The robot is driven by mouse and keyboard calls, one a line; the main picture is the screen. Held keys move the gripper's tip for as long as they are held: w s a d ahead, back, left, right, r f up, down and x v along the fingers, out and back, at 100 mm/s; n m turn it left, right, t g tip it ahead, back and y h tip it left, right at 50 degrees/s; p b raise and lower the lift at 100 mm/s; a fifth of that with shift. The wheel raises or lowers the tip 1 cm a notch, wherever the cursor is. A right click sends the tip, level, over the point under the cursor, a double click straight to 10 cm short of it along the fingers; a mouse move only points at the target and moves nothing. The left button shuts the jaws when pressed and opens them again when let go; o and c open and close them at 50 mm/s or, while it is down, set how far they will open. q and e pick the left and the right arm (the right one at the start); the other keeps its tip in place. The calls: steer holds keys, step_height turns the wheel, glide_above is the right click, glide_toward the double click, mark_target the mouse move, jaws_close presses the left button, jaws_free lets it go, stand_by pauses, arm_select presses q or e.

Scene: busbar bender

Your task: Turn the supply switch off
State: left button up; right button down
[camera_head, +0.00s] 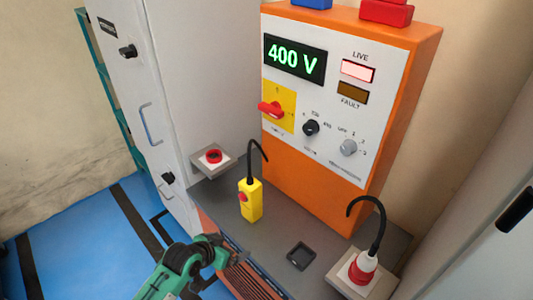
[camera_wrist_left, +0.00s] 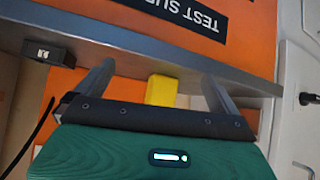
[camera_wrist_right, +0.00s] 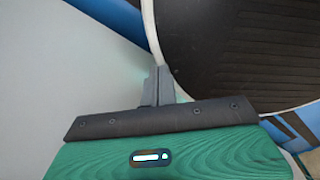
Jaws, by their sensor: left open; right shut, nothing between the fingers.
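The supply switch is most likely the red rotary handle (camera_head: 270,108) on a yellow plate (camera_head: 284,97), on the front of the orange test supply (camera_head: 405,100). Its handle lies roughly sideways; its position label is too small to read. The display (camera_head: 294,58) reads 400 V and the LIVE lamp (camera_head: 358,71) is lit. My left gripper is open and empty in the left wrist view (camera_wrist_left: 158,72), low at the bench's front edge, well below and apart from the switch. My right gripper (camera_wrist_right: 160,70) is shut and empty, seen only in its wrist view.
A grey cabinet (camera_head: 185,80) stands left. A dark round surface (camera_wrist_right: 240,50) is beside my right fingers.

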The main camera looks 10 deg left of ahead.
arm_select(q)
steer(key=w+r+t+h, duration=0.1)
steer(key=w+r, duration=0.2)
steer(key=r, duration=0.1)
steer(key=w+r+t+h, duration=0.1)
steer(key=w+r, duration=0.2)
steer(key=r, duration=0.2)
steer(key=w+r+m+t, duration=0.1)
steer(key=w+r, duration=0.2)
steer(key=r, duration=0.2)
steer(key=shift+w+a+h, duration=0.1)
steer(key=shift+a+h, duration=0.1)
steer(key=shift+h, duration=0.2)
steer(key=m+t+h+p, duration=0.1)
steer(key=m+t+h, duration=0.1)
steer(key=t+h, duration=0.1)
glide_toward(267, 112)
steer(key=v, duration=0.4)
steer(key=p+x, duration=0.4)
steer(key=x, duration=0.8)
steer(key=shift+w+d, duration=0.15)
steer(key=shift+w, duration=0.05)
steer(key=shift+w+d, duration=0.35)
steer(key=shift+w, duration=0.15)
steer(key=shift+c, duration=0.5)
steer(key=c, duration=0.9)
